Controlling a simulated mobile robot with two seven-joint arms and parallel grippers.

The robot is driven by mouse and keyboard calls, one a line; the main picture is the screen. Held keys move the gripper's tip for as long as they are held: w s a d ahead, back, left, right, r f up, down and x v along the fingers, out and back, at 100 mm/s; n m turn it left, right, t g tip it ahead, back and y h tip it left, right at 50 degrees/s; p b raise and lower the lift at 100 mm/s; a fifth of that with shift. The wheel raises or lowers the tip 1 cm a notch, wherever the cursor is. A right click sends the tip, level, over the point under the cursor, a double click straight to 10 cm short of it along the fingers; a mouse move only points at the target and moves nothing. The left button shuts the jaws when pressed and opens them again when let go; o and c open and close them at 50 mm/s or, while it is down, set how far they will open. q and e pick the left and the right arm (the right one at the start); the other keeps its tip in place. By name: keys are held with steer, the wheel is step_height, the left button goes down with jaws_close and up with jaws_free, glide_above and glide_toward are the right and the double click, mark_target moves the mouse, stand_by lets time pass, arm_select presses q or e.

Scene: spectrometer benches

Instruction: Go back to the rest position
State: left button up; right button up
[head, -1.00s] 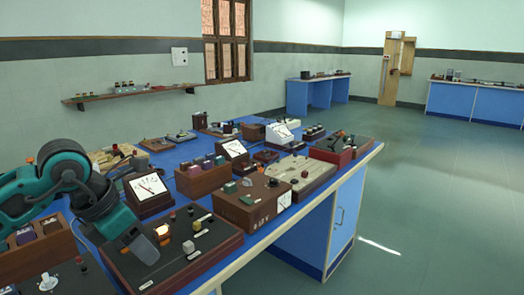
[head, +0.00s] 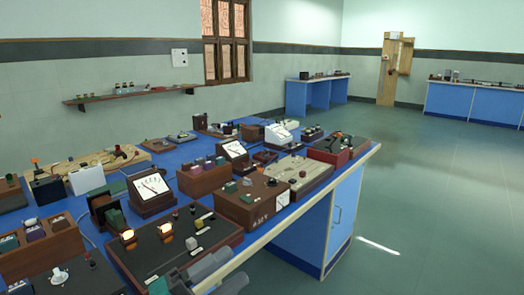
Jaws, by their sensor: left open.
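My left gripper (head: 213,274) shows only as grey finger parts at the bottom edge of the head view, beside the front edge of the near blue bench (head: 262,231). It is open, and I see nothing between its fingers. The rest of it is out of the picture. A dark board (head: 165,262) lies on the bench just left of the fingers, with a lit lamp (head: 128,236) and a second lit lamp (head: 166,228) on it. I cannot tell whether the fingers touch the bench. My right gripper is not in view.
A white-faced meter (head: 151,187), a brown box (head: 250,207) and several other instruments crowd the bench. A wall shelf (head: 133,94) hangs behind. The green floor (head: 440,210) on the right is clear, with another blue bench (head: 472,103) farther back.

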arm_select(q)
steer(key=s+a+f+n+t+y, duration=0.15)
steer(key=a+f+n+y, duration=0.25)
steer(key=f+n+y, duration=0.4)
steer(key=a+f+n+t+y, duration=0.35)
steer(key=f+n, duration=0.25)
steer(key=n, duration=0.3)
steer(key=s+a+f+n+g+y, duration=0.4)
steer(key=s+f+n+g, duration=0.2)
steer(key=s+f, duration=0.5)
step_height(320, 180, down, 2)
steer(key=shift+f+p, duration=0.2)
steer(key=shift+p, duration=0.2)
